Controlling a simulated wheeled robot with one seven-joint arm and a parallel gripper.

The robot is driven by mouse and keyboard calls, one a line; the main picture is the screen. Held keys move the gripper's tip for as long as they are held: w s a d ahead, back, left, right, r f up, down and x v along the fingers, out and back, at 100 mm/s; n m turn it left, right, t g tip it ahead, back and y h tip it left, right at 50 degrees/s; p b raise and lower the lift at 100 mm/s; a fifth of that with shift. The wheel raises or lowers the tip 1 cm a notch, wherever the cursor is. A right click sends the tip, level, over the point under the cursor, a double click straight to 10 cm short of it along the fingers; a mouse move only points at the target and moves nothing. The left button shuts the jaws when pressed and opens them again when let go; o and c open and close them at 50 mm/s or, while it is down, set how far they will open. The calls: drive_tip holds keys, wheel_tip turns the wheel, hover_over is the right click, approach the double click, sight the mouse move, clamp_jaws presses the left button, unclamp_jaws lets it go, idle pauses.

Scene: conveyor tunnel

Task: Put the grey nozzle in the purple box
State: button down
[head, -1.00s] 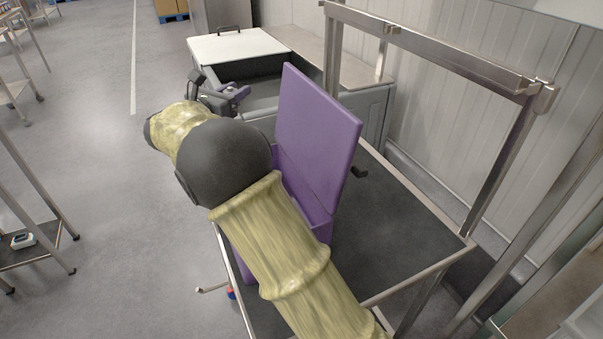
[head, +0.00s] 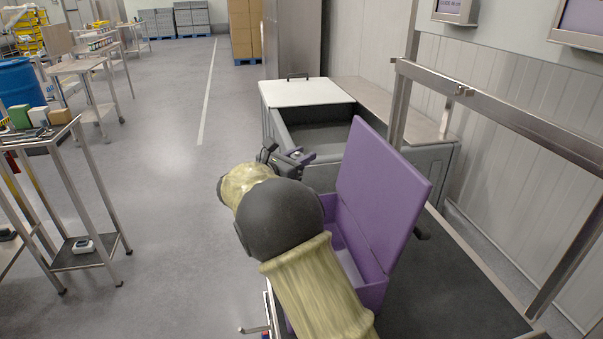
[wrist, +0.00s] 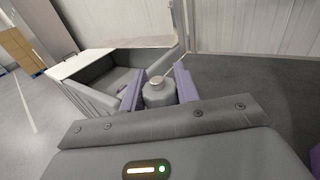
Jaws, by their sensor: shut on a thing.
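The purple box (head: 372,292) stands on a dark-topped metal table at the lower right of the head view. Its lid (head: 382,195) is raised, and part of its inside shows beside my arm. My gripper (head: 290,158) is beyond the box, near the grey bin, and does not appear over the box opening. In the wrist view, my gripper's purple fingers (wrist: 158,84) are shut on the grey nozzle (wrist: 158,95), a rounded piece with a pale top and a thin spout pointing up right. My arm hides part of the box's front and left side.
A grey bin (head: 432,165) with a white lid (head: 305,92) stands beyond the box. A metal frame rail (head: 500,118) runs along the right by the wall. Wire-leg side tables (head: 92,75) stand at left. The floor (head: 165,170) between is clear.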

drive_tip(key=shift+f, duration=2.35)
drive_tip(key=shift+f+b, duration=0.15)
drive_tip(key=shift+b, duration=0.25)
drive_tip(key=c, duration=1)
unclamp_jaws()
drive_tip(key=shift+c, duration=0.2)
drive_tip(key=shift+r, duration=0.2)
drive_tip(key=v, duration=1.2)
